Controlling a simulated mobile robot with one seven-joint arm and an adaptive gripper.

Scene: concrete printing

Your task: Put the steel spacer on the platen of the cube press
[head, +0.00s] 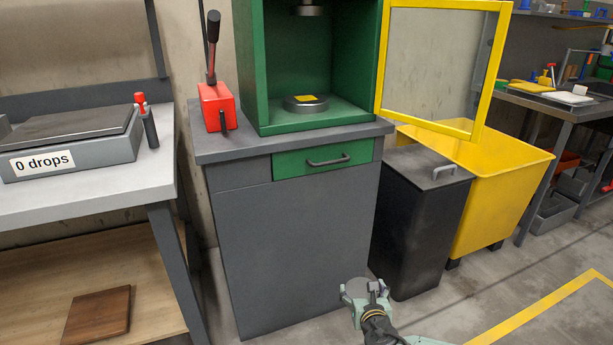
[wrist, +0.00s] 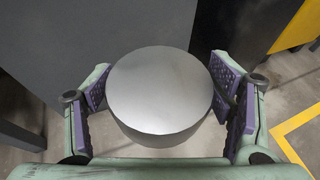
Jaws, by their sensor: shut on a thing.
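The steel spacer (wrist: 160,92) is a round grey metal disc between the purple pads of my gripper (wrist: 160,100) in the wrist view. My gripper is shut on its sides. In the head view my gripper (head: 366,291) is low in front of the grey cabinet, with the spacer's top (head: 357,286) just visible. The green cube press (head: 254,70) stands on the cabinet with its yellow-framed door (head: 478,90) swung open to the right. Its round steel platen (head: 318,106) has a yellow square (head: 305,98) on top. An upper steel part (head: 310,10) hangs above it.
A red hand pump (head: 218,105) with a lever stands left of the press. A green drawer (head: 290,164) is below it, closed. A black bin (head: 415,220) and a yellow tub (head: 500,180) stand right of the cabinet. A table (head: 80,195) is at the left.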

